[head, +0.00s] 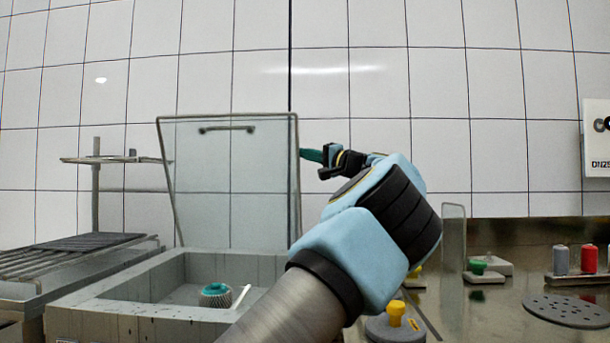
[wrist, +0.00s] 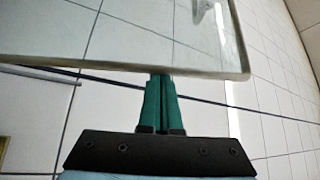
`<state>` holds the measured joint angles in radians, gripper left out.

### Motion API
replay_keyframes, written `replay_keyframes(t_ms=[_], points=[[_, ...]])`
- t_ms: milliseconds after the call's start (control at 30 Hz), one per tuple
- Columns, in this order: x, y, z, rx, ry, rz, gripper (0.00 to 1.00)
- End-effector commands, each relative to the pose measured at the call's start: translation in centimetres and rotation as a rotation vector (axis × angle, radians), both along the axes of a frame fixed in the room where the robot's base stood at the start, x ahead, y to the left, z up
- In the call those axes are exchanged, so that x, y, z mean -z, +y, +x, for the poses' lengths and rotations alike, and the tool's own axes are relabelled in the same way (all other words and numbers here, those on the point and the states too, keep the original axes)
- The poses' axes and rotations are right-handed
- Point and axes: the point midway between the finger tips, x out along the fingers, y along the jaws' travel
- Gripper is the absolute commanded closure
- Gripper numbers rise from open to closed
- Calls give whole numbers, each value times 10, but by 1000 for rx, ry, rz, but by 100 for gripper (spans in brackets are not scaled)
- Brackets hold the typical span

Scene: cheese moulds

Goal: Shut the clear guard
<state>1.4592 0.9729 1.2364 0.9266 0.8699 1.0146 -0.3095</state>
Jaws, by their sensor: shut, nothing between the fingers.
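The clear guard (head: 228,185) stands open, nearly upright, at the back of a grey open-topped basin (head: 90,305). A dark bar handle (head: 227,129) sits near its top edge. My gripper (head: 305,155) is at the guard's upper right edge, with its green fingers shut and empty. In the wrist view the shut fingers (wrist: 162,80) reach the guard's rim (wrist: 120,70), and their tips look to be at or behind it. I cannot tell whether they touch it. Inside the basin are a teal-topped ribbed mould (head: 215,294) and a white stick (head: 241,296).
A slatted rack (head: 75,248) stands left of the basin, with a post and small shelf (head: 97,160) behind. On the steel counter at right are a yellow-knobbed lid (head: 396,320), a green-knobbed piece (head: 480,270), a perforated disc (head: 565,311) and red and grey cylinders (head: 589,260).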

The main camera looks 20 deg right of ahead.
Motion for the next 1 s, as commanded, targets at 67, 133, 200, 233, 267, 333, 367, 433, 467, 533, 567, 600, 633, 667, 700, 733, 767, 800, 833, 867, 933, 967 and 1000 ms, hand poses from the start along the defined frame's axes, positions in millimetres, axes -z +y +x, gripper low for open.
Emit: replay_keyframes(t_ms=[67, 133, 200, 233, 267, 333, 367, 433, 467, 533, 567, 600, 633, 667, 700, 733, 767, 800, 833, 867, 933, 967, 1000], points=[[16, 7, -7, -5, -25, -18, 100], [19, 10, -14, -4, -47, -29, 100], [23, 14, -20, -5, -71, -41, 100], [24, 15, -23, -4, -81, -47, 100], [26, 17, -26, -4, -90, -53, 100], [29, 20, -32, -5, -112, -64, 100], [31, 22, -35, -5, -122, -70, 100], [35, 25, -41, -6, -146, -82, 100], [37, 26, -43, -5, -155, -86, 100], [41, 30, -49, -5, -177, -100, 100], [43, 31, -51, -5, -187, -105, 100], [45, 33, -54, -5, -200, -112, 100], [47, 34, -56, -5, -209, -117, 100], [49, 35, -58, -5, -219, -122, 100], [51, 36, -61, -5, -232, -130, 100], [53, 38, -63, -6, -241, -134, 100], [55, 38, -65, -5, -250, -139, 100], [57, 40, -67, -6, -263, -146, 100], [58, 41, -69, -5, -265, -148, 100], [60, 42, -71, -5, -262, -148, 100], [64, 44, -74, -5, -262, -146, 100], [65, 44, -75, -5, -261, -146, 100], [67, 45, -77, -5, -261, -146, 100]])
